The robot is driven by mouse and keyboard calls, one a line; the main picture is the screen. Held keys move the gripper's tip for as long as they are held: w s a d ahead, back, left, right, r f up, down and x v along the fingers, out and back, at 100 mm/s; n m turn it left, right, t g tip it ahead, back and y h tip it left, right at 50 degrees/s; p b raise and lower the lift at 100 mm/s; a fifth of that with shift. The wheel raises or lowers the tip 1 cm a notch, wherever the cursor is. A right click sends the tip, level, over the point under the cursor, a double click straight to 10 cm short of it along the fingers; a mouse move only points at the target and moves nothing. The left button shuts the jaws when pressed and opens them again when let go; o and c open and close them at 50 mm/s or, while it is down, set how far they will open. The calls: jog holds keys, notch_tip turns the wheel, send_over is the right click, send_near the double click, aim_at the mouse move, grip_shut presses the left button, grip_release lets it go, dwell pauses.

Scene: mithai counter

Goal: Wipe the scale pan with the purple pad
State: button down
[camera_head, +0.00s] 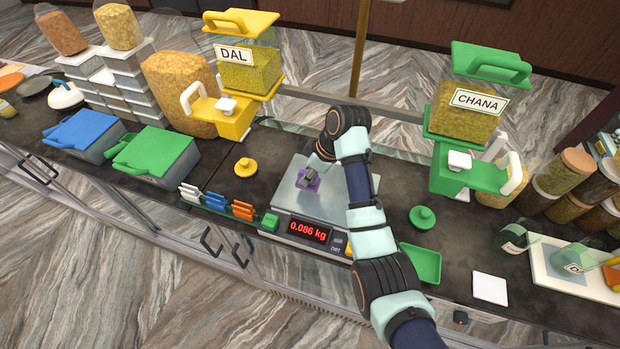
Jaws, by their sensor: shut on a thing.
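The scale (305,231) stands in the middle of the counter, with a red display reading 0.086 kg. Its flat metal pan (318,203) is partly hidden behind my arm on the right. My gripper (309,182) is over the left part of the pan, shut on the purple pad (314,186). The pad shows only as a small purple patch around the fingers. It appears to be at the pan surface; the exact contact is too small to see.
Left of the scale are a yellow knobbed lid (246,167) and coloured clips (214,202). Right are a green knobbed lid (422,218), a green tray (420,264) and a white square (490,289). The DAL (248,68) and CHANA (465,108) dispensers stand behind.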

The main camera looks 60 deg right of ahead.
jog(key=shift+r, duration=2.3)
